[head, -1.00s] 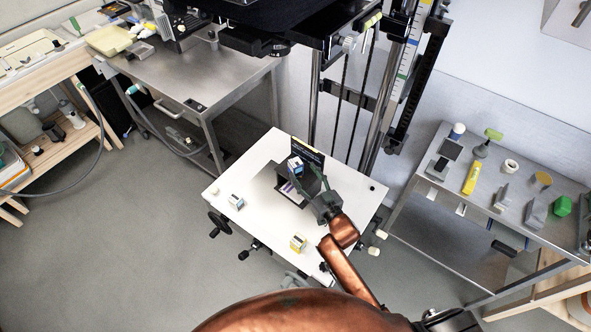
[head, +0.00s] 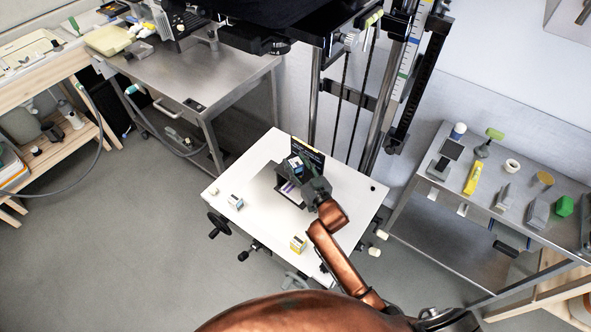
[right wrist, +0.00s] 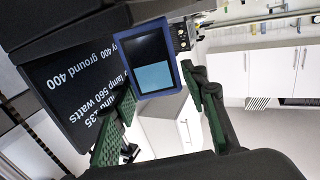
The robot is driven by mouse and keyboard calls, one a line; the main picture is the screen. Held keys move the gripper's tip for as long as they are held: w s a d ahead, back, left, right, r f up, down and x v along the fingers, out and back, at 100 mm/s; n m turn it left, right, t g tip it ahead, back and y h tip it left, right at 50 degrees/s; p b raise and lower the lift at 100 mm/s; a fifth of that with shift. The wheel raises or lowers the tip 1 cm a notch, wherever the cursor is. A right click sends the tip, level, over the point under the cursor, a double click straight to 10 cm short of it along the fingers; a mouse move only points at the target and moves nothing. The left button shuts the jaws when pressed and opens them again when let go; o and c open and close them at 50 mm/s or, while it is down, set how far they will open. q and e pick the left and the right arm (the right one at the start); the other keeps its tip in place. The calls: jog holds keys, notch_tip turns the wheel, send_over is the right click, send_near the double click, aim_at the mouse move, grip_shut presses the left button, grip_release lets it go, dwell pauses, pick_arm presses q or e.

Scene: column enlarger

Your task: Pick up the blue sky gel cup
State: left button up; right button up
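A small box-like cup with a blue rim and a dark and light blue face, which looks like the blue sky gel cup (head: 296,163), stands near the back of the white board (head: 262,152). It also shows large in the right wrist view (right wrist: 152,62), at and beyond the fingertips. My right gripper (head: 304,177) is close in front of it, partly hiding it. Its green-padded fingers (right wrist: 155,85) are spread, with the cup lined up between their tips. I cannot tell whether they touch it. My left gripper is not in view.
A dark panel with white text (right wrist: 75,85) stands right behind the cup. Two more small cups, one bluish (head: 235,201) and one yellowish (head: 298,243), sit on the board's left and front. The enlarger column (head: 400,80) rises behind. A steel tool cart (head: 455,205) stands at right.

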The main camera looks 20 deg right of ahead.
grip_shut()
dwell(0.3)
